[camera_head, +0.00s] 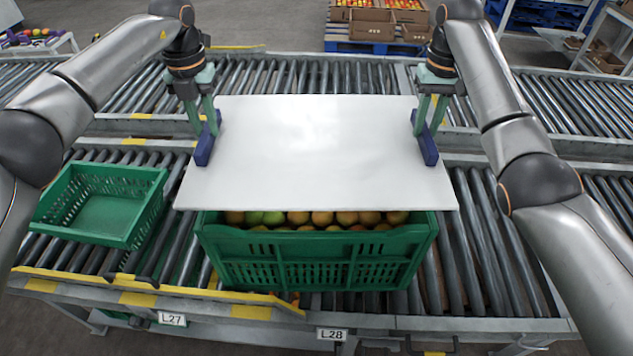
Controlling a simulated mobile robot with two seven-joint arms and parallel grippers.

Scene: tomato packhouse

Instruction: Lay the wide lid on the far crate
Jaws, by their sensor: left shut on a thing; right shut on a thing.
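The wide lid is a flat white panel (316,150), held up by both my grippers and looking roughly level. My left gripper (208,139) is shut at its left side, and my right gripper (426,139) is shut at its right side. Dark blue pieces show at both grips. Below the lid's near edge stands a green slatted crate (318,270) filled with orange and a few green fruits. The lid hides the back of this crate and whatever lies behind it. I cannot tell whether this is the far crate or whether another is hidden.
A smaller empty green crate (100,205) sits at the left on the near roller conveyor (470,245). A yellow-marked rail (150,290) runs along the front left. A second roller conveyor (555,105) runs behind. Cartons of fruit (358,25) stand on a blue pallet at the back.

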